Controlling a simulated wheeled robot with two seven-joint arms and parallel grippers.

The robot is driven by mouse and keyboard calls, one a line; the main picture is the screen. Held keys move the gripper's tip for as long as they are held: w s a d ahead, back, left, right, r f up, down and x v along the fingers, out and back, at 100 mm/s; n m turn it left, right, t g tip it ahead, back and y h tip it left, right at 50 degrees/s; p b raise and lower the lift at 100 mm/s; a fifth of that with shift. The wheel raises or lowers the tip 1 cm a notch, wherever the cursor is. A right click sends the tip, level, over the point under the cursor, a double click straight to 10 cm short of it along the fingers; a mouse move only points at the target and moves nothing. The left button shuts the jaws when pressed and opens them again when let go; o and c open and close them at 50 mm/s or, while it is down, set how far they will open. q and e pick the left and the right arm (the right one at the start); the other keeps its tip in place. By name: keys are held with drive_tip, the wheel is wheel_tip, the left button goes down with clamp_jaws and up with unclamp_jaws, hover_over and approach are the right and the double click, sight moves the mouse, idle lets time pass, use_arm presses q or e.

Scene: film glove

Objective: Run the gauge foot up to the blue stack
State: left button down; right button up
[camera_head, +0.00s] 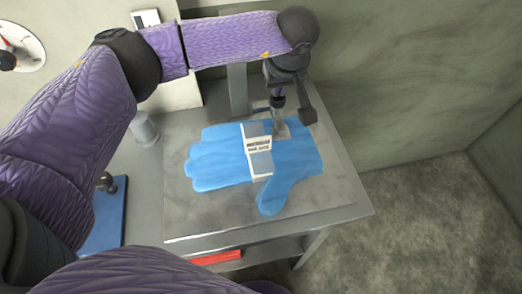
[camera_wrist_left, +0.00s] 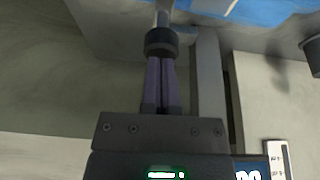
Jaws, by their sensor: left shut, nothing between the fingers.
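The blue stack (camera_head: 215,160), shaped like a glove, lies flat on a grey metal table. A white gauge-like strip (camera_head: 258,152) with dark lettering lies across it. A small pale metal foot (camera_head: 282,131) is at the stack's upper edge, under my left gripper (camera_head: 278,101); I cannot tell whether it touches the stack. My left gripper is shut and empty, pointing down. In the left wrist view its closed fingers (camera_wrist_left: 161,88) end at a dark collar (camera_wrist_left: 160,41) on a silver shaft (camera_wrist_left: 162,19). The stack (camera_wrist_left: 250,10) also shows there. My right gripper is not in view.
A grey upright post (camera_head: 238,90) stands behind the stack. A metal cylinder (camera_head: 144,130) and a blue panel (camera_head: 106,215) with a dark knob are at left. A red object (camera_head: 216,257) is on the lower shelf. Bare table (camera_head: 330,195) is right of the stack.

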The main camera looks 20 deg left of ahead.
use_arm(q)
wheel_tip(320, 180, up, 14)
drive_tip(key=p, duration=1)
idle(0.3)
